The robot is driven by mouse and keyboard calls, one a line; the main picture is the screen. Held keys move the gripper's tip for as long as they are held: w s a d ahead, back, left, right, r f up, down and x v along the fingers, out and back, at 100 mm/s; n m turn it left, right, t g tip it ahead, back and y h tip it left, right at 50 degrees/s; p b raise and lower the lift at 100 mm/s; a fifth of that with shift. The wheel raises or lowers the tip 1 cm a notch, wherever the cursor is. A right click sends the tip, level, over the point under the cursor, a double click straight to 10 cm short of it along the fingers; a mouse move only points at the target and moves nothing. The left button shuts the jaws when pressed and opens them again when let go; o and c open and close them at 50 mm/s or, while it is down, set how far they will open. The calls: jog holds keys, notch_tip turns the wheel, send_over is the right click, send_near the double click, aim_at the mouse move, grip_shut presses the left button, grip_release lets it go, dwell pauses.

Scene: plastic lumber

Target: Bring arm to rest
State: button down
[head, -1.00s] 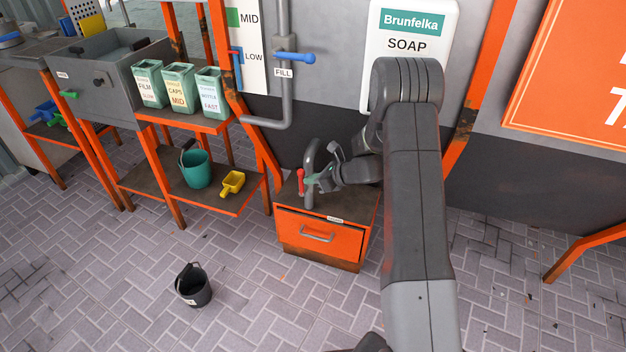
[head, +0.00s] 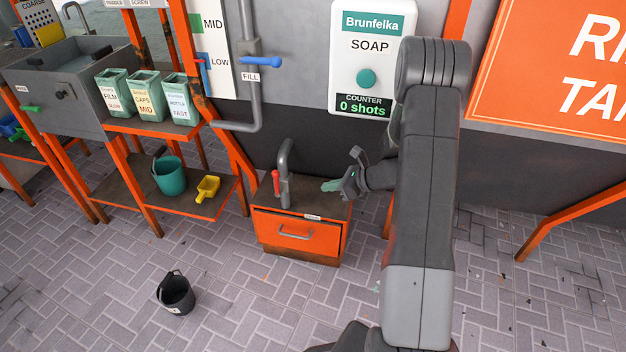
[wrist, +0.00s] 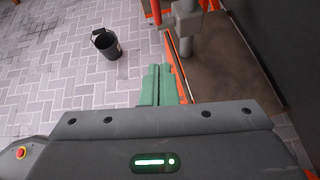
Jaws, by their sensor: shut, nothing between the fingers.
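My gripper (head: 330,186) is in the middle of the head view, near the right side of the orange cabinet (head: 299,232) and its brown top. Its green fingers are together with nothing between them. In the wrist view the closed fingers (wrist: 158,85) point toward the floor just beside the cabinet's edge. My arm runs from the bottom of the head view up past the soap dispenser and bends down to the gripper. My arm hides part of the wall behind it.
A grey tap with a red lever (head: 276,183) stands on the cabinet. A black bucket (head: 176,295) is on the floor. A shelf holds a teal bucket (head: 169,176) and a yellow scoop (head: 207,188). The soap dispenser (head: 370,60) reads 0 shots. Open floor lies in front.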

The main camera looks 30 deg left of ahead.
jog(key=shift+w+d, duration=0.15)
jog(key=shift+d, duration=0.6)
jog(key=s+a+b, duration=0.2)
jog(key=s+a, duration=0.1)
jog(key=a, duration=0.9)
notch_tip(320, 180, down, 7)
jog(key=w+g+y+b, duration=0.1)
jog(key=y+b, duration=0.3)
jog(key=b, duration=0.7)
jog(key=shift+r, duration=0.2)
jog(key=shift+w+a, duration=0.1)
jog(key=shift+r, duration=0.2)
